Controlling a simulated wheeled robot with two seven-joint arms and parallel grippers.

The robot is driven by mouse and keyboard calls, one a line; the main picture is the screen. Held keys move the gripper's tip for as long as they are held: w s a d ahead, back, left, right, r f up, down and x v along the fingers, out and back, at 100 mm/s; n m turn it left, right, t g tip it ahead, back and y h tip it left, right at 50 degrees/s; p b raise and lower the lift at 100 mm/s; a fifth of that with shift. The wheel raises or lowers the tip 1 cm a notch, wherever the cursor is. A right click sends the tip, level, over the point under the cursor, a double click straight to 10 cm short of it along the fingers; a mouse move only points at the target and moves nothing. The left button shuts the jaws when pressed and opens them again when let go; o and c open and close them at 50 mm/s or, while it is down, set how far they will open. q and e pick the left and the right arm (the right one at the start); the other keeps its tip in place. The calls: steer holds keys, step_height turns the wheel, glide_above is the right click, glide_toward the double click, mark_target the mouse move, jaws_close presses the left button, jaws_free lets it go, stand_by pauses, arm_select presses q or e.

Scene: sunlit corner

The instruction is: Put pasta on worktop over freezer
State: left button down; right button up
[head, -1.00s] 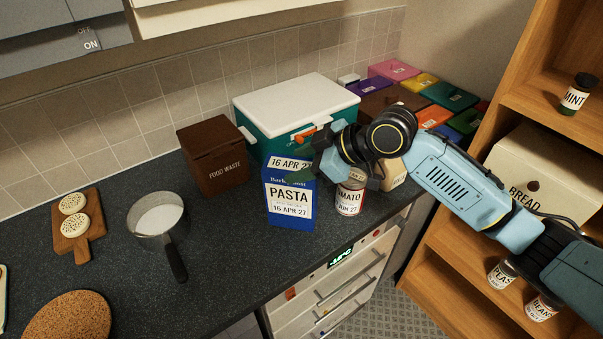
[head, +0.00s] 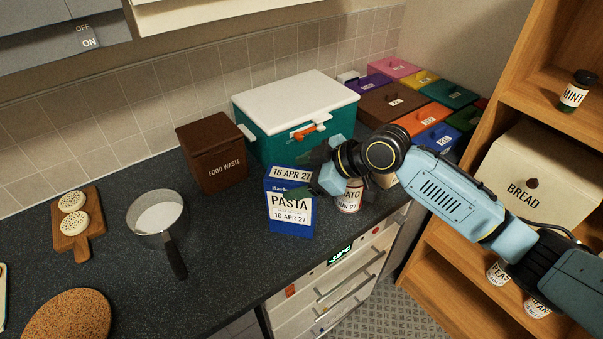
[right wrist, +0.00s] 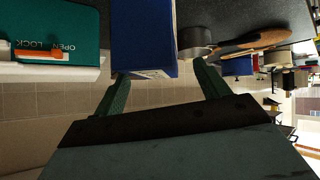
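The blue pasta box (head: 291,228) stands upright on the dark worktop (head: 225,255), near its front edge. Below that edge is a white drawer unit (head: 335,285) with a green display, seemingly the freezer. In the right wrist view the box (right wrist: 145,35) lies between the fingertips (right wrist: 160,72), with a clear gap on the right finger's side, so the gripper is open. My left gripper is not in view.
A tomato can (head: 348,198) stands just right of the box, partly behind my gripper. Behind are a teal cool box (head: 265,135) and a brown food waste bin (head: 215,160). A saucepan (head: 150,205) stands left; worktop between it and the box is clear.

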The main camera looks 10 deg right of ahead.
steer(key=shift+r, duration=0.3)
steer(key=v, duration=1.2)
steer(key=shift+b, duration=0.4)
